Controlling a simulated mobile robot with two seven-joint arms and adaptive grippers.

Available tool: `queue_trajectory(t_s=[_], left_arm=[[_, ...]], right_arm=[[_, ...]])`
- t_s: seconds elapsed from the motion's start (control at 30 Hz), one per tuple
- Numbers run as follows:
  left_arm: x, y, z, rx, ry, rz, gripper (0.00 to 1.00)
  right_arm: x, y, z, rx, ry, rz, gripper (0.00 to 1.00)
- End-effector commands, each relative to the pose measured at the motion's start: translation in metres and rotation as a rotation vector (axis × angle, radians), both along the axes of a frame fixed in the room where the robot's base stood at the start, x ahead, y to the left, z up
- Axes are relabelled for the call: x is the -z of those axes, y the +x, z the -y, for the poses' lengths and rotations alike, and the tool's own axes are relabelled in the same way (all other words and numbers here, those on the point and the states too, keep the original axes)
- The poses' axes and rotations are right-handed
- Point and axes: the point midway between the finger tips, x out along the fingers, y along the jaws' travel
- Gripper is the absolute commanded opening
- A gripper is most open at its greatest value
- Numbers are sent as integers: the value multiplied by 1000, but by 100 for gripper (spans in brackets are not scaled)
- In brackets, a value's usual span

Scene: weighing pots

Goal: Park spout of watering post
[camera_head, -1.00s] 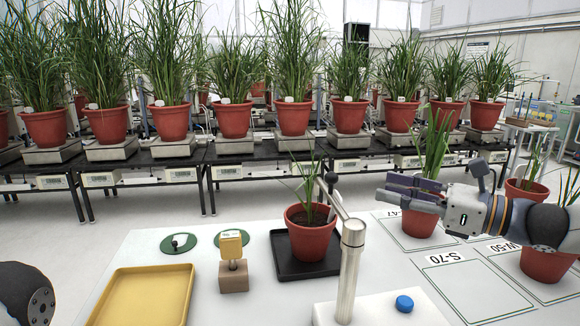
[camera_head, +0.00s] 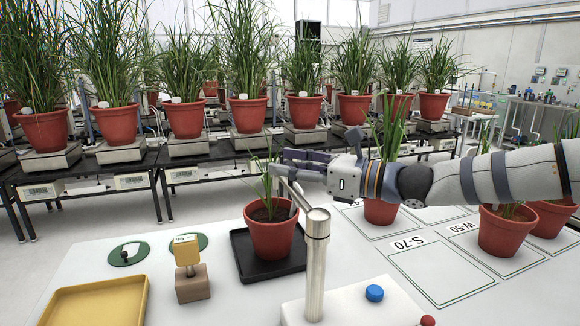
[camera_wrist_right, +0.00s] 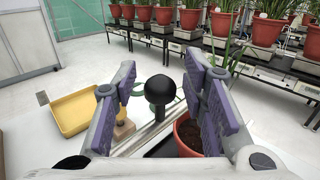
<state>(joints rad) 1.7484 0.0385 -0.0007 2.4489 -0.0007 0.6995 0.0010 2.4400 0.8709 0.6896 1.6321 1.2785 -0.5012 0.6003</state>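The watering post (camera_head: 317,265) is a silver column on a white base. Its thin spout arm (camera_head: 292,192) reaches up and left from the post top, over the edge of a red pot (camera_head: 271,237) in a black tray (camera_head: 240,253). My right gripper (camera_head: 286,163) is at the spout's far end. In the right wrist view a black ball knob (camera_wrist_right: 160,89) stands between my two purple-padded fingers, which are spread open with gaps on both sides. In the head view the knob is hidden behind the gripper. My left gripper is out of view.
A yellow tray (camera_head: 98,304), a wooden block with a yellow tag (camera_head: 192,288) and green discs (camera_head: 128,253) lie left. A blue button (camera_head: 374,293) and a red button (camera_head: 428,320) are right of the post. Potted plants (camera_head: 505,232) stand on the right.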

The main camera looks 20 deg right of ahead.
Motion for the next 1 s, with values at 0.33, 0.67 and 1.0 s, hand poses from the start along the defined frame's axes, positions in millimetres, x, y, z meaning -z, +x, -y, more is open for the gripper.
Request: queue_trajectory(t_s=[0.33, 0.67, 1.0], left_arm=[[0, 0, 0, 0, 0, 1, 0], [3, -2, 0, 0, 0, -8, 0], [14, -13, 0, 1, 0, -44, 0]], right_arm=[[0, 0, 0, 0, -1, 1, 0], [1, 0, -5, -46, -3, 1, 0], [4, -8, -41, -281, -4, -2, 0]])
